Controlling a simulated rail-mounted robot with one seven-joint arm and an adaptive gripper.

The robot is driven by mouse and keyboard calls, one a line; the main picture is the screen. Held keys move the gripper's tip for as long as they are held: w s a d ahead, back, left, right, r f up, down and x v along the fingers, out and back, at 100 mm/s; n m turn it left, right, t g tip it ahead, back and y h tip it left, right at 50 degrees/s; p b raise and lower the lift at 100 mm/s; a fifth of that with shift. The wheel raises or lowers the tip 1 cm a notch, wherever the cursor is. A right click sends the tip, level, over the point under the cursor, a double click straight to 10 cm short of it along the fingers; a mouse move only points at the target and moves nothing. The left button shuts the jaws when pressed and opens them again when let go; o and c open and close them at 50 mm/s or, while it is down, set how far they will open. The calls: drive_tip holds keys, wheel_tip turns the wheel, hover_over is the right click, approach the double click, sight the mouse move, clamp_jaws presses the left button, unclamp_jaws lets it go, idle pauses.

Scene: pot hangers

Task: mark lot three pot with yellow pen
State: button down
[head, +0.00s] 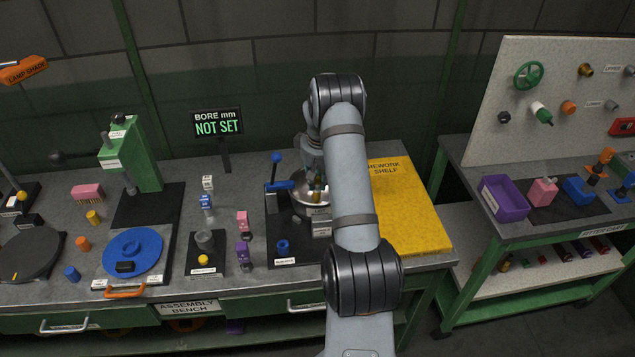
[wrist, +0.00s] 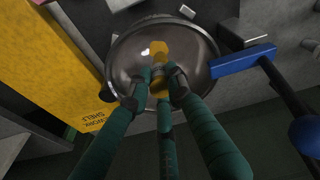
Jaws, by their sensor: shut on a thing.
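My gripper (wrist: 159,84) is shut on a small yellow-brown piece (wrist: 159,54) over a round metal bowl (wrist: 196,42) in the wrist view. I cannot tell if this piece is the yellow pen or touches the bowl floor. In the head view my gripper (head: 317,190) is low over the same bowl (head: 300,204), partly hidden by my arm. I cannot make out which thing is the lot three pot; the small labels are mostly unreadable.
A blue-handled lever (wrist: 243,60) stands beside the bowl. The yellow rework shelf (head: 412,215) is clear to the right. A blue turntable (head: 133,252), a green press (head: 136,160) and small coloured blocks fill the left bench. A purple bin (head: 503,199) stands on the right cart.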

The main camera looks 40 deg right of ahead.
wheel_tip(320, 180, up, 15)
drive_tip(key=p, duration=0.9)
idle(0.8)
drive_tip(key=s+a+b, duration=0.4)
drive_tip(key=s+a, duration=0.3)
drive_tip(key=a, duration=0.5)
drive_tip(key=s+a+n+b, duration=0.1)
drive_tip(key=s+a+b, duration=0.3)
drive_tip(key=s+a, duration=0.4)
drive_tip(key=s+a+b, duration=0.4)
drive_tip(key=s+a, duration=0.4)
drive_tip(key=a, duration=0.8)
drive_tip(key=shift+s+a+f+n, duration=0.15)
drive_tip(key=shift+s+f+n, duration=0.1)
drive_tip(key=shift+n, duration=0.15)
